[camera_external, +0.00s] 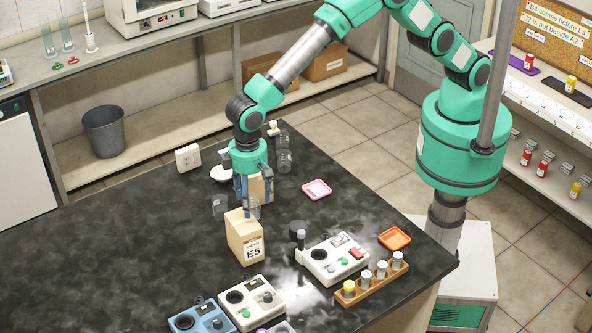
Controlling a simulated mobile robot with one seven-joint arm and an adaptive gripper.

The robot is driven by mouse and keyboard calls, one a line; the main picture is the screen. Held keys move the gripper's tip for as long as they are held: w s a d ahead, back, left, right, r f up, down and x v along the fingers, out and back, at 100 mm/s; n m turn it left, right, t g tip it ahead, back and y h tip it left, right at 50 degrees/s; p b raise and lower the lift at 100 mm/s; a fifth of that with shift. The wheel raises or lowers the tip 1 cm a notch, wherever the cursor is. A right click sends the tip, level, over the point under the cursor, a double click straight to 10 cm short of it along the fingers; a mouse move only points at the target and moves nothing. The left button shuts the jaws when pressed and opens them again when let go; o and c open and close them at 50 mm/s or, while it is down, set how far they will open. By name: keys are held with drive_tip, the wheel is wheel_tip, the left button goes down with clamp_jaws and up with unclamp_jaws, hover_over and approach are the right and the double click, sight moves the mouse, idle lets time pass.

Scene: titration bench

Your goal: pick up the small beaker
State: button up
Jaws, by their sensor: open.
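My gripper (250,193) points down over the dark bench (120,245), with its blue-grey fingers apart. A clear glass vessel (253,208) shows just below the fingers, by the top of the tan box labelled E5 (245,240); I cannot tell whether it stands on the box or behind it. Another clear beaker (219,207) stands to the left of the gripper. Two more clear vessels (284,161) stand behind it to the right. I cannot tell from this view which one is the small beaker. A second tan box (262,187) is partly hidden behind the gripper.
A pink tray (317,189) and an orange tray (394,238) lie to the right. White devices (333,259), a blue device (199,318) and a wooden vial rack (372,283) stand along the front. A white dish (220,173) lies behind. The bench's left part is clear.

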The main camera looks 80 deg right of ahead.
drive_tip(key=shift+c, duration=0.2)
drive_tip(key=c, duration=1.3)
drive_tip(key=shift+r, duration=0.15)
drive_tip(key=shift+c, duration=0.2)
drive_tip(key=shift+r, duration=1.35)
drive_tip(key=s+d+r, duration=0.2)
drive_tip(key=s+d, duration=0.8)
drive_tip(key=s, duration=0.2)
drive_tip(key=shift+d, duration=0.35)
